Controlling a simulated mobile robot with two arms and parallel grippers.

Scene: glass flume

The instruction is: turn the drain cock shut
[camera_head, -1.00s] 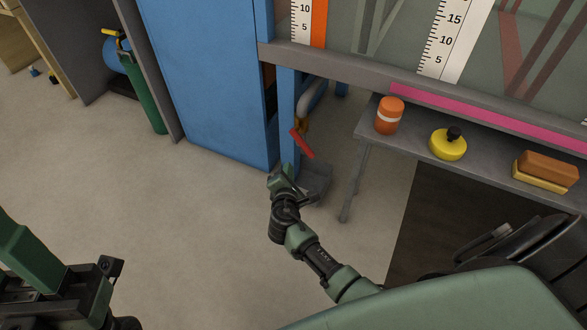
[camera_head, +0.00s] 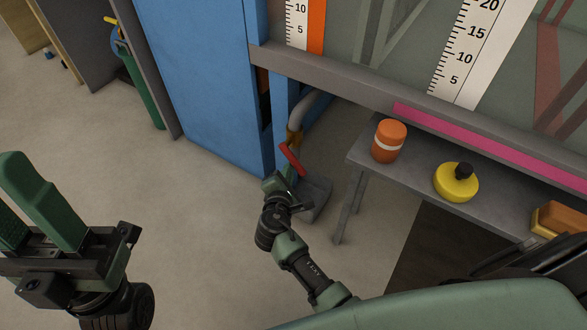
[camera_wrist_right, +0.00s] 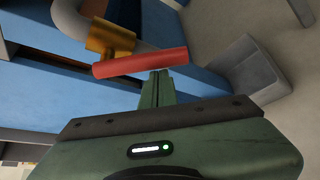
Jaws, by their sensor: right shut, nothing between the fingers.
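The drain cock has a brass body (camera_head: 295,137) on a grey pipe under the flume and a red lever handle (camera_head: 291,159) that slants down to the right. In the right wrist view the brass body (camera_wrist_right: 108,38) and red lever (camera_wrist_right: 140,62) lie just past my fingertips. My right gripper (camera_head: 280,183) is shut and empty, its tips just below the lever; in the wrist view the closed fingers (camera_wrist_right: 157,88) end at the lever's near edge, and I cannot tell whether they touch. My left gripper (camera_head: 32,205) is at the left, fingers apart and empty, far from the cock.
A blue cabinet (camera_head: 195,85) and a blue post stand left of and behind the cock. A grey container (camera_head: 316,198) sits on the floor below it.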

